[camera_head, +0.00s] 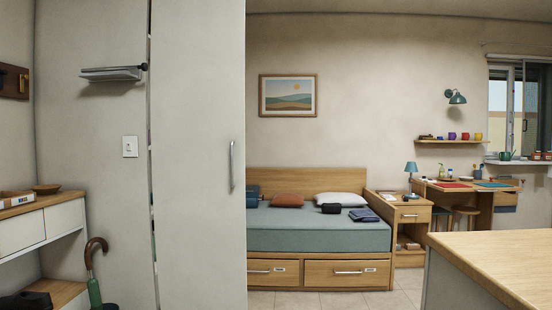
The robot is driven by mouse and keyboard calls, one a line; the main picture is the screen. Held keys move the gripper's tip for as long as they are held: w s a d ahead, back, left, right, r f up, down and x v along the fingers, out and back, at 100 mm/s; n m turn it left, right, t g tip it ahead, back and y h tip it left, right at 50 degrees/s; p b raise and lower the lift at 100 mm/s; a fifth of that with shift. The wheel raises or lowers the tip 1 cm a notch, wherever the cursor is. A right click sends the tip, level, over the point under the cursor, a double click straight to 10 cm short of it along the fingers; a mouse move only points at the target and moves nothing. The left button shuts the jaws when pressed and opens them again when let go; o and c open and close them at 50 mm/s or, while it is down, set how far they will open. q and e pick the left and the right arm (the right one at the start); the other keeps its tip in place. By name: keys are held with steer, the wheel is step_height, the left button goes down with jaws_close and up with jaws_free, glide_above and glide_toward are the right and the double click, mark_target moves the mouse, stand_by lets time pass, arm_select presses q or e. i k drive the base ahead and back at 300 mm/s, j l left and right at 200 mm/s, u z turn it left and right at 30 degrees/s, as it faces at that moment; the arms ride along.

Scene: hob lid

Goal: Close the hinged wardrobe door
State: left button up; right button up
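The wardrobe door (198,150) is a tall, plain, pale grey panel left of the middle. A slim vertical metal handle (232,166) sits near its right edge. A narrow dark gap (152,200) runs down its left edge, with small bits of colour showing through it. The door appears to stand open, but I cannot tell at what angle. The top and bottom of the door are cut off by the frame, and the wardrobe's inside is mostly hidden. Neither of my grippers is in view.
A wooden bed (320,240) with drawers and a nightstand (402,212) stand beyond the door. A wood-topped counter (500,255) is at the front right. A low cabinet (30,225) and an umbrella (94,270) are at the left. Tiled floor shows between door and counter.

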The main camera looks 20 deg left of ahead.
mark_target(198, 53)
steer(key=j+u, duration=0.15)
steer(key=u, duration=0.75)
steer(key=i+j+z, duration=0.15)
steer(key=i+j, duration=0.4)
